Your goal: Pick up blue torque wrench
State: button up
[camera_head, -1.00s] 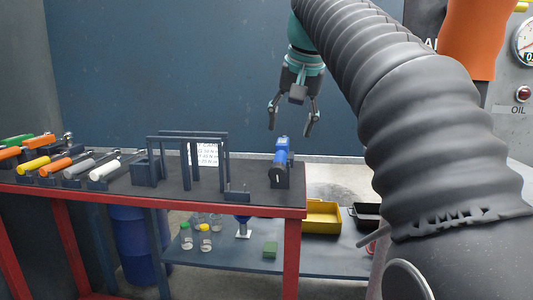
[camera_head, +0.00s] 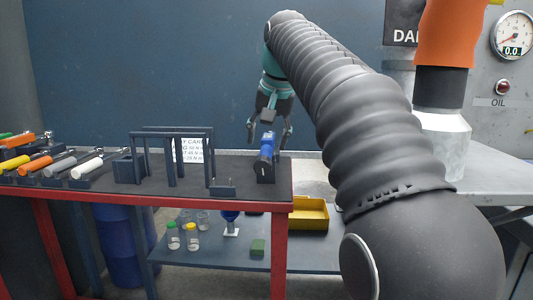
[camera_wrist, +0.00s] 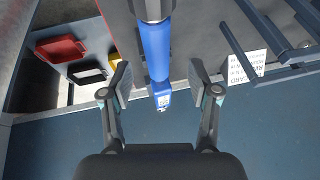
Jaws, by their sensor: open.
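The blue torque wrench (camera_head: 267,148) rests in a dark holder (camera_head: 265,174) near the right end of the red-framed table. In the wrist view its blue handle (camera_wrist: 155,48) lies between my open fingers, with a small display near its end. My gripper (camera_head: 268,138) is open at the wrench, one finger on each side. In the wrist view my gripper (camera_wrist: 160,85) shows a gap between each finger pad and the handle. The wrench's far end in the wrist view is cut off by the top edge.
A dark frame rack (camera_head: 172,130) and a white card (camera_head: 189,151) stand left of the wrench. Several coloured-handled tools, including a white one (camera_head: 88,168), lie farther left. A yellow bin (camera_head: 310,214) and bottles sit on the lower shelf. A blue wall is behind.

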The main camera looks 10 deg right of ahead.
aim_at(267, 150)
jog(key=x, duration=0.2)
jog(key=b+x, duration=0.1)
jog(key=x, duration=0.1)
jog(key=shift+s+d+f, duration=0.15)
jog(key=shift+s+f, duration=0.1)
jog(key=shift+w+f, duration=0.25)
jog(key=shift+f, duration=0.15)
grip_shut()
